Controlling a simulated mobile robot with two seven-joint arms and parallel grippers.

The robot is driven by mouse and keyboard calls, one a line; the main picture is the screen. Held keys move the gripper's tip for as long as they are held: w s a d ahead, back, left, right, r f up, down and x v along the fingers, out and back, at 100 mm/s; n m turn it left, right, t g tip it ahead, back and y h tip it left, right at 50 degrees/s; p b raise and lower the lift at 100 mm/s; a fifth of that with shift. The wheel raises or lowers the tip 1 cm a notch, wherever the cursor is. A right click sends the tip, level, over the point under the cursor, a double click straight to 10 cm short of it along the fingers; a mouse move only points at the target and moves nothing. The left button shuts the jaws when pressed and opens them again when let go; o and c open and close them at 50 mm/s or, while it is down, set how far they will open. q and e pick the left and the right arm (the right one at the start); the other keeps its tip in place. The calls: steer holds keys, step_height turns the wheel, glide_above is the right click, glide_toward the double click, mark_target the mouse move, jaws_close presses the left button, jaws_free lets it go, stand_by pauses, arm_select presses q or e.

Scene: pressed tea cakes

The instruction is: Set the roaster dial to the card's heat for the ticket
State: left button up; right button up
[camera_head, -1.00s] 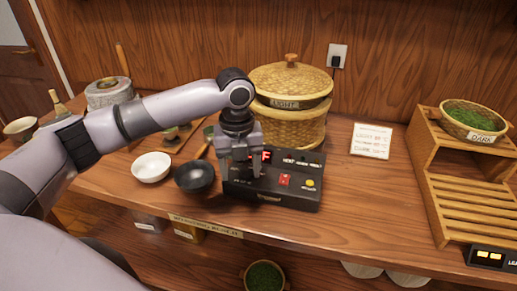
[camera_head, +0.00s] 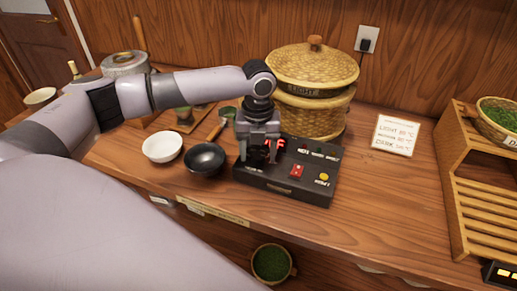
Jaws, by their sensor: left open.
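The roaster control box (camera_head: 283,190) is black and sits on the wooden counter. It has a red lit display (camera_head: 275,144) partly hidden by my gripper, a red switch (camera_head: 297,171) and a yellow button (camera_head: 323,177). My left gripper (camera_head: 258,156) is open, pointing down over the left part of the box. The dial cannot be made out; the gripper covers that area. The white card (camera_head: 396,134) stands at the right with lines for LIGHT, a middle line and DARK, too small to read surely. A lidded basket (camera_head: 312,91) labelled LIGHT stands behind the box. My right gripper is not seen.
A wooden rack (camera_head: 488,199) with a basket of green leaf (camera_head: 503,115) is at the right.

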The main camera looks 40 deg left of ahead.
arm_select(q)
steer(key=c, duration=1)
steer(key=shift+c, duration=0.2)
